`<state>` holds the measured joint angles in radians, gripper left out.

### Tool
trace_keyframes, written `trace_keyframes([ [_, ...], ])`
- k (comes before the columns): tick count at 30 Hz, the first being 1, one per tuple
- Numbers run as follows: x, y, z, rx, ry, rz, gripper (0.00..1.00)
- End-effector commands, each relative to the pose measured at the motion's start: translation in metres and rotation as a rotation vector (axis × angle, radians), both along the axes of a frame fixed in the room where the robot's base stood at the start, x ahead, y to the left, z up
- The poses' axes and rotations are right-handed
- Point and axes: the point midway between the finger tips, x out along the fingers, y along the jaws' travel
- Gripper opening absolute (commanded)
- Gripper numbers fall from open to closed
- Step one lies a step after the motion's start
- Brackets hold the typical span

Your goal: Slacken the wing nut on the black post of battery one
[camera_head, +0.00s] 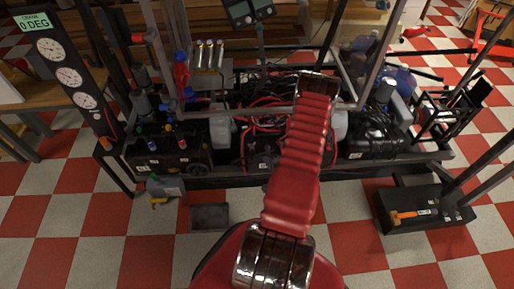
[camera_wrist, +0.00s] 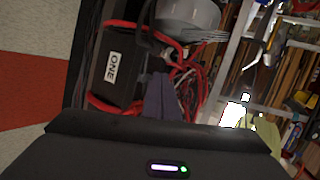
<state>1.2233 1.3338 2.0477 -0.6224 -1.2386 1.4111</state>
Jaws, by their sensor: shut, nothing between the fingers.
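Battery one (camera_wrist: 112,72) is a black box with a white label reading ONE in the wrist view, left of centre. Red cables run along its edges. The black post and its wing nut cannot be made out among the dark cables there. My gripper (camera_wrist: 160,84) shows as dark purple-grey fingers, closed together with nothing between them, to the right of the battery's label. I cannot tell whether the fingertips touch anything. In the head view my own red arm reaches over the bench and hides the gripper. I cannot read the battery labels there.
A low bench (camera_head: 235,180) crosses the head view, crowded with black boxes, red cables (camera_head: 265,118) and upright metal posts. A gauge panel (camera_head: 66,75) stands at left. An orange-handled hammer (camera_head: 410,214) lies on a black platform at right. A grey rounded vessel (camera_wrist: 188,14) is beside battery one.

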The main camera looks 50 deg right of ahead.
Motion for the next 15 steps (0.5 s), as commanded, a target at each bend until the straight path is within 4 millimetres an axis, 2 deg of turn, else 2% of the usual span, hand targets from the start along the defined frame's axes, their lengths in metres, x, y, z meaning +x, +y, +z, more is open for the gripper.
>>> trace_keyframes([
  [8,0.013,-0.007,-0.009,-0.001,0.001,0.002,0.0],
  [15,0.039,-0.021,-0.026,-0.002,0.001,0.004,0.0],
])
